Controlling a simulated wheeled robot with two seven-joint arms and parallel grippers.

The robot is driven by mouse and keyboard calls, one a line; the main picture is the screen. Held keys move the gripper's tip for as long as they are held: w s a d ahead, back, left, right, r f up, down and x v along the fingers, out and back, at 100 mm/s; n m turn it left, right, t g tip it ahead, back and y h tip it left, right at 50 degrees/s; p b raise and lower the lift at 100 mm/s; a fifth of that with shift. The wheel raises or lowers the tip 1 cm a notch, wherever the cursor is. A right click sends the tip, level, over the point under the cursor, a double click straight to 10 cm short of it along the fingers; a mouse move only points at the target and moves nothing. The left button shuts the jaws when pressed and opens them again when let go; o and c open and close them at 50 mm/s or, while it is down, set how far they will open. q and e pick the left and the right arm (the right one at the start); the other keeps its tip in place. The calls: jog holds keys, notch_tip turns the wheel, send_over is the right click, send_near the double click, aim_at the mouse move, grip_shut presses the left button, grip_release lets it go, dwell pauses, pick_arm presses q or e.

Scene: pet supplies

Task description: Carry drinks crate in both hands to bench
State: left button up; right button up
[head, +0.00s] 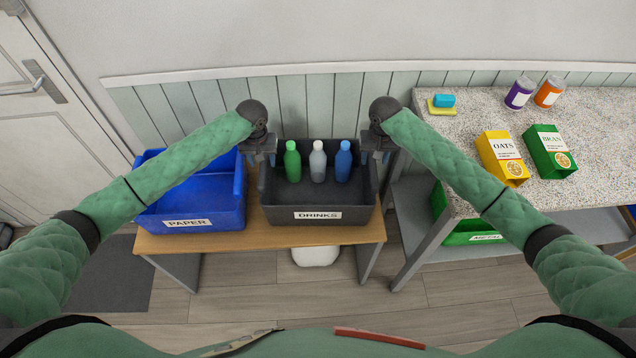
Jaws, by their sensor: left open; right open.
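The drinks crate (270,208) is a dark grey box labelled DRINKS, standing on a low wooden table (300,238). It holds a green bottle (293,163), a clear white-capped bottle (318,165) and a blue bottle (343,163), all upright. My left gripper (262,158) is open at the crate's left end, and my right gripper (375,157) is open at its right end. The fingertips are partly hidden, so I cannot tell whether they touch the rim. The bench (455,135) with a speckled top is to the right.
A blue crate labelled PAPER (190,222) stands close to the left of the drinks crate. On the bench are a sponge (444,101), an oats box (502,158), a bran box (550,150), a purple jar (520,93) and an orange jar (549,92). The bench's front left top is clear.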

aim_at(373, 164)
pick_arm(q)
notch_tip(373, 164, down, 7)
jog(key=shift+s+r, duration=0.1)
jog(key=shift+r, duration=0.1)
pick_arm(e)
notch_tip(373, 164, down, 7)
jog(key=shift+r, duration=0.2)
jog(key=shift+s, duration=0.1)
pick_arm(q)
grip_shut()
pick_arm(e)
grip_shut()
pick_arm(q)
jog(key=shift+r, duration=0.15)
pick_arm(e)
jog(key=shift+r, duration=0.15)
